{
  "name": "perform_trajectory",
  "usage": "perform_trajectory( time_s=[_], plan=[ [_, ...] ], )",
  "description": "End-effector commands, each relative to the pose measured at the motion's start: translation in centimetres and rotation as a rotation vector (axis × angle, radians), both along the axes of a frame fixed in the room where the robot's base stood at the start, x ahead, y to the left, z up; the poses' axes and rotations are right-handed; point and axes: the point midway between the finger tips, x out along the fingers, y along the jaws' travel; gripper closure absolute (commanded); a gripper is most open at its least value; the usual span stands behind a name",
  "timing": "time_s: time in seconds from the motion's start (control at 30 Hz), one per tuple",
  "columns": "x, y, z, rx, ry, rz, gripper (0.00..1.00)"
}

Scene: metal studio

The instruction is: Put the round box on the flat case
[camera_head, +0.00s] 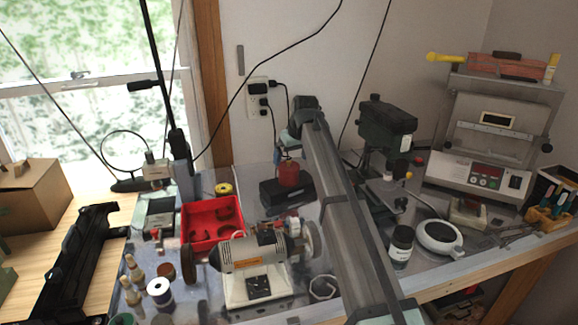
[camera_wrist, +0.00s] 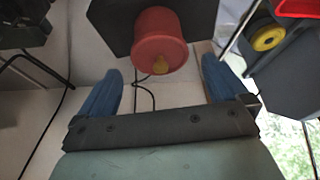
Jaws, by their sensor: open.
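The round box (camera_head: 288,173) is red, with a small yellow knob that shows in the wrist view. It appears to stand upright on the dark flat case (camera_head: 272,194) near the back wall. In the wrist view, the red round box (camera_wrist: 160,35) shows against the dark flat case (camera_wrist: 106,22). My gripper (camera_head: 290,153) is open just above the box in the head view. In the wrist view, my gripper's blue fingers (camera_wrist: 160,65) are apart, one to each side of the box's knob end, with gaps visible. The box's far side is hidden.
A red bin (camera_head: 205,235) and a yellow ring (camera_head: 223,188) lie left of the case. A bench grinder (camera_head: 255,262) stands in front. A dark drill press (camera_head: 384,130) stands to the right, beyond my arm. Little bare bench shows around the case.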

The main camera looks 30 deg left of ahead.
Motion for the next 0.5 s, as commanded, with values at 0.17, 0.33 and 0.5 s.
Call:
perform_trajectory(
  time_s=[0.17, 0.33, 0.5],
  plan=[
    [-0.6, -0.9, 2.5, 0.001, -0.001, 0.000, 0.00],
    [-0.9, -1.3, 3.8, 0.000, 0.000, 0.000, 0.00],
    [-1.0, -1.4, 4.2, 0.000, 0.000, 0.000, 0.00]
  ],
)
